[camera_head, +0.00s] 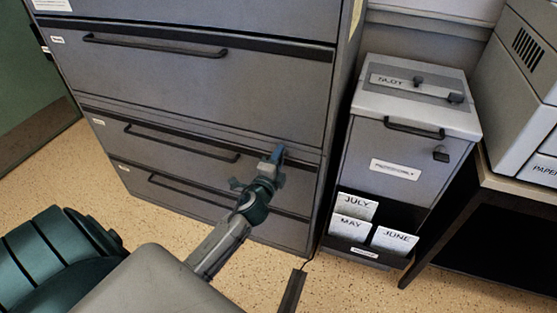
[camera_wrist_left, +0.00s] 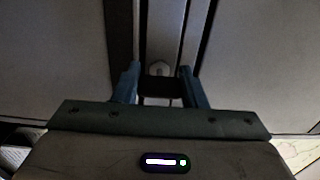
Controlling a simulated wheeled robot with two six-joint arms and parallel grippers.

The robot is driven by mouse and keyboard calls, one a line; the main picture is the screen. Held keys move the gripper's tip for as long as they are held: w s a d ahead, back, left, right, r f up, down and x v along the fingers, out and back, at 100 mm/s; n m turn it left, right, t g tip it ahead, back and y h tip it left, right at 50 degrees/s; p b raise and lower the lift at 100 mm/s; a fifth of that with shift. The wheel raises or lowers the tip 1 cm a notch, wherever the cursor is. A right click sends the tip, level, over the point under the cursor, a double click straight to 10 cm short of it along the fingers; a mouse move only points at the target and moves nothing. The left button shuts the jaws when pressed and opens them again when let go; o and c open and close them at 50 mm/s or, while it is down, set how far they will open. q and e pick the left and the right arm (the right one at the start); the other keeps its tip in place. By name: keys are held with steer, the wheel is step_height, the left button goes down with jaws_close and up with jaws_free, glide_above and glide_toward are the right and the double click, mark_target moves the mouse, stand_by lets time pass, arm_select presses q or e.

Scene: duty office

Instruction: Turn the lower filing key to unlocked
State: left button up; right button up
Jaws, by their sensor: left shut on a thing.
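The grey filing cabinet (camera_head: 200,85) fills the upper left of the head view, with wide drawers and dark bar handles. My left gripper (camera_head: 273,163) is at the right part of its lower drawers, near the cabinet's right edge. In the left wrist view my left gripper (camera_wrist_left: 158,78) is shut on a small dark block (camera_wrist_left: 158,88), which looks like the key's head. A small pale round fitting (camera_wrist_left: 157,68), perhaps the lock, shows just beyond it on a narrow upright strip. In the head view the gripper hides the key. The key's turn angle cannot be told. My right gripper is not in view.
A small grey cabinet (camera_head: 407,150) with a slot top, a handle and a knob stands to the right. Its open front pocket holds cards marked JULY, MAY and JUNE. A dark table (camera_head: 505,190) with a pale machine (camera_head: 520,85) is farther right. Speckled floor (camera_head: 340,285) lies in front.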

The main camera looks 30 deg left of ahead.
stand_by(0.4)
arm_select(q)
steer(key=o, duration=1)
steer(key=b+v, duration=0.1)
steer(key=v, duration=0.9)
steer(key=shift+s, duration=0.4)
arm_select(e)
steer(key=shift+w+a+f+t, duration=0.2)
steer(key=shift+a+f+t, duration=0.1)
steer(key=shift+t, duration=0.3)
